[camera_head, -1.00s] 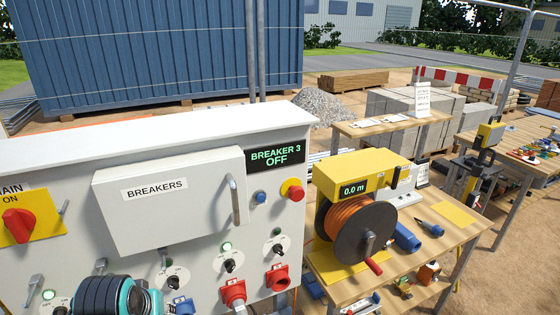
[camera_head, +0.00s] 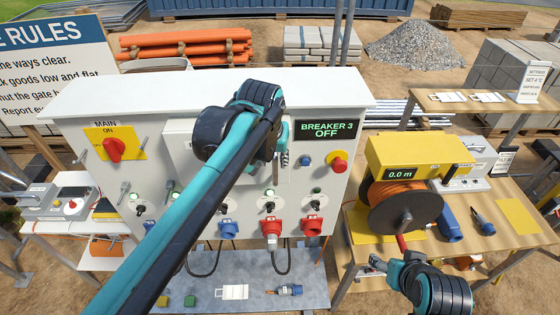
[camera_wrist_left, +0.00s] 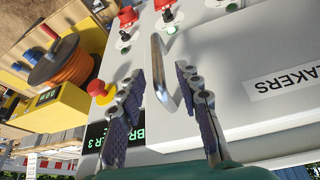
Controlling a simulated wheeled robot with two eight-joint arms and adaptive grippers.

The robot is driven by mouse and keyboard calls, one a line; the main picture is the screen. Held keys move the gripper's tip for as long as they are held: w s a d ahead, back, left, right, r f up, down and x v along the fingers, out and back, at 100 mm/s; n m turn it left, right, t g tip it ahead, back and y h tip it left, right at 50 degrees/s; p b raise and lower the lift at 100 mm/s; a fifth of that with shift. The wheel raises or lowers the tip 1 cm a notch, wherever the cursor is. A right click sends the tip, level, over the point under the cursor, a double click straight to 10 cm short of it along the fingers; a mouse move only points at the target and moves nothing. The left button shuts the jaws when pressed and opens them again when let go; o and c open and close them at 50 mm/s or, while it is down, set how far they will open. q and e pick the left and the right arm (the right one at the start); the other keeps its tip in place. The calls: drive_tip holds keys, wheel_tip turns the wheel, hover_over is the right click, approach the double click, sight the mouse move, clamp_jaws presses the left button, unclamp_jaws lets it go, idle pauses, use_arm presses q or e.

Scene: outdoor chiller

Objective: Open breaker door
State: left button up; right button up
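The breaker door (camera_head: 182,140) is a white raised panel on the front of the grey-white cabinet, and it looks shut. My left arm covers most of it in the head view. My left gripper (camera_head: 284,152) is at the door's right side, where the handle is hidden. In the left wrist view the door (camera_wrist_left: 240,100) shows upside-down lettering, and its metal handle (camera_wrist_left: 157,62) lies between the two open fingers of my left gripper (camera_wrist_left: 160,80), with gaps visible beside it. My right gripper (camera_head: 378,263) is low at the right, its opening unclear.
The cabinet front carries a yellow main switch (camera_head: 114,144), a red emergency button (camera_head: 337,162), a "BREAKER 3 OFF" display (camera_head: 327,130), and red sockets (camera_head: 271,226) below. A cable reel (camera_head: 405,205) stands on the wooden table at the right, close to my right gripper.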

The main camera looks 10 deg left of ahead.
sight(276, 169)
use_arm(q)
drive_tip(key=shift+a+r, duration=0.1)
drive_tip(key=shift+r, duration=0.05)
drive_tip(key=x, duration=0.7)
drive_tip(key=shift+w+f, duration=0.2)
drive_tip(key=shift+f, duration=0.05)
drive_tip(key=shift+w+d+f, duration=0.1)
drive_tip(key=shift+d+f, duration=0.05)
drive_tip(key=shift+d, duration=0.1)
clamp_jaws()
